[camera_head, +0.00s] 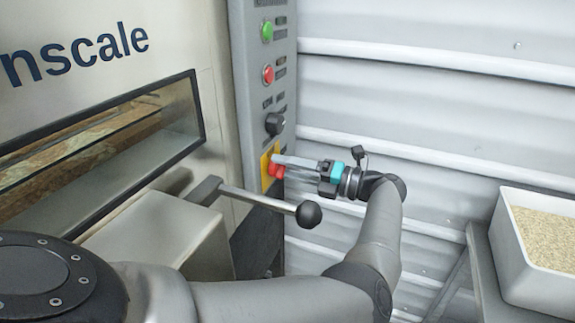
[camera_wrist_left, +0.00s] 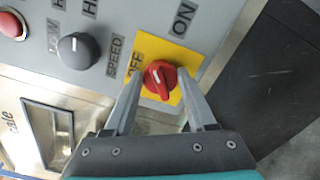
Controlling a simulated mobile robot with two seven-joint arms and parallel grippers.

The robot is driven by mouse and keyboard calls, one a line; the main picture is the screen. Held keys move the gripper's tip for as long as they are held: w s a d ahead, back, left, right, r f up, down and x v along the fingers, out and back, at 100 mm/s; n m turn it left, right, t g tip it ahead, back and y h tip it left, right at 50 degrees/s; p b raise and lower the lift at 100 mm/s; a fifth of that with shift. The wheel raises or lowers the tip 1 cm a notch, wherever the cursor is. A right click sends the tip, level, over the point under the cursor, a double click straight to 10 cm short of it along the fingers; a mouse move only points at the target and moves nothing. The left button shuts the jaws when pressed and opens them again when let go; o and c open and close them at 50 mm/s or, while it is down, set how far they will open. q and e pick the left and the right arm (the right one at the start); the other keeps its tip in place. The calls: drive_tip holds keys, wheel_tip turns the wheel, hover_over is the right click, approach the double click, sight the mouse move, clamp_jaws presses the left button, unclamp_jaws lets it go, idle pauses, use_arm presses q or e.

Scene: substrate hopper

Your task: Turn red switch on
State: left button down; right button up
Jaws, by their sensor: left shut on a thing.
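The red switch (camera_head: 276,171) is a round red knob on a yellow plate (camera_head: 266,165), low on the grey control panel. In the left wrist view the red switch (camera_wrist_left: 160,80) has a white mark on its upper-left part, towards the "OFF" label (camera_wrist_left: 136,63). The "ON" label (camera_wrist_left: 184,18) is above and to the right. My left gripper (camera_head: 279,165) reaches the panel from the right. In the left wrist view its fingers (camera_wrist_left: 161,77) stand on both sides of the knob, shut on it. My right gripper is not in view.
Above the switch are a black speed knob (camera_head: 274,124), a red button (camera_head: 268,75) and a green button (camera_head: 267,32). A lever with a black ball (camera_head: 308,214) sticks out below my left gripper. A white bin of grains (camera_head: 513,265) stands at right.

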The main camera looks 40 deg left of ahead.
use_arm(q)
drive_tip(key=shift+f+m+p, duration=0.1)
drive_tip(key=shift+m+p, duration=0.85)
drive_tip(key=shift+m, duration=2.95)
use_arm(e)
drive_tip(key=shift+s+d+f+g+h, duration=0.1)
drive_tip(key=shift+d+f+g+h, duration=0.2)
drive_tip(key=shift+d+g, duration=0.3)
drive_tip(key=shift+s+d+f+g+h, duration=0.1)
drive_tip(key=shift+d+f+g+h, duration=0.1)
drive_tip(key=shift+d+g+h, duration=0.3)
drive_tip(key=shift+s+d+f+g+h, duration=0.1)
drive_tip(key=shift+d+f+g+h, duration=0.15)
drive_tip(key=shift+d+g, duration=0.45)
use_arm(q)
drive_tip(key=shift+c, duration=1.1)
unclamp_jaws()
